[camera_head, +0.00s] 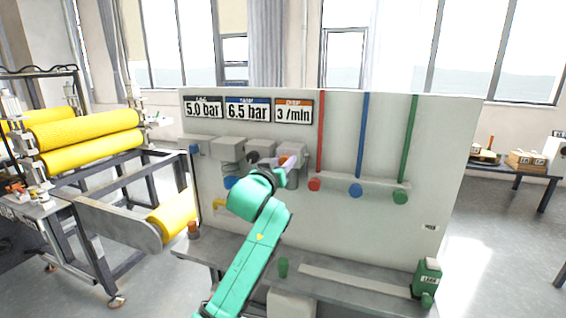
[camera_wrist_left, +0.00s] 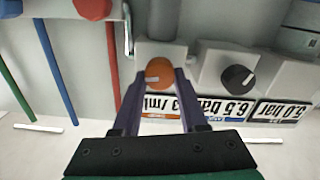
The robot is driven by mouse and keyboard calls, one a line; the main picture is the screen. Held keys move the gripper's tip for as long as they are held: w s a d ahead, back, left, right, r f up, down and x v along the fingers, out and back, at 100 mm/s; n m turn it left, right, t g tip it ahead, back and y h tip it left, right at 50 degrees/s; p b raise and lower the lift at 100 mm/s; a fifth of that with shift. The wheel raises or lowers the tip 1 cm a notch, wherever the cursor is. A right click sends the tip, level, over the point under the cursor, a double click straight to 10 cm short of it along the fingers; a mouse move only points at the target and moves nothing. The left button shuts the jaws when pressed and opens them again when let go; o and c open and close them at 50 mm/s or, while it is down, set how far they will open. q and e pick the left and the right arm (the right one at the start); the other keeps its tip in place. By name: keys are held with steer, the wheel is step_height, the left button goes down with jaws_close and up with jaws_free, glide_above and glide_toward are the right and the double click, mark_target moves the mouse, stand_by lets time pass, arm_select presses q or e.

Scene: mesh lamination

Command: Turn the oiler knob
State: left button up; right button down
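The orange knob (camera_wrist_left: 159,73) sits on a grey block on the panel, by the 3 /min sign; a light pointer mark on it points left in the left wrist view. In the head view the knob (camera_head: 286,160) is mostly covered by my gripper. My left gripper (camera_wrist_left: 161,76) has one purple finger on each side of the knob, very close to it. I cannot tell whether the fingers press on it. The 3 /min sign (camera_head: 293,111) is orange-topped and hangs above the knob. My right gripper is in neither view.
A black knob (camera_wrist_left: 237,78) sits on the block beside the orange one. Red (camera_head: 320,135), blue (camera_head: 362,135) and green (camera_head: 409,140) pipes run down the panel to the right. Yellow rollers (camera_head: 85,130) are at left.

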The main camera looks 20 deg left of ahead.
arm_select(q)
jaws_close()
steer(key=m+p, duration=0.1)
steer(key=m, duration=0.1)
steer(key=shift+r+m, duration=0.15)
steer(key=shift+m, duration=0.15)
steer(key=m+p, duration=0.2)
steer(key=m, duration=0.2)
steer(key=shift+d, duration=0.1)
steer(key=shift+d+m+p, duration=0.1)
steer(key=shift+m+p, duration=0.65)
steer(key=shift+m, duration=1.15)
steer(key=shift+f, duration=0.2)
steer(key=o, duration=0.9)
jaws_free()
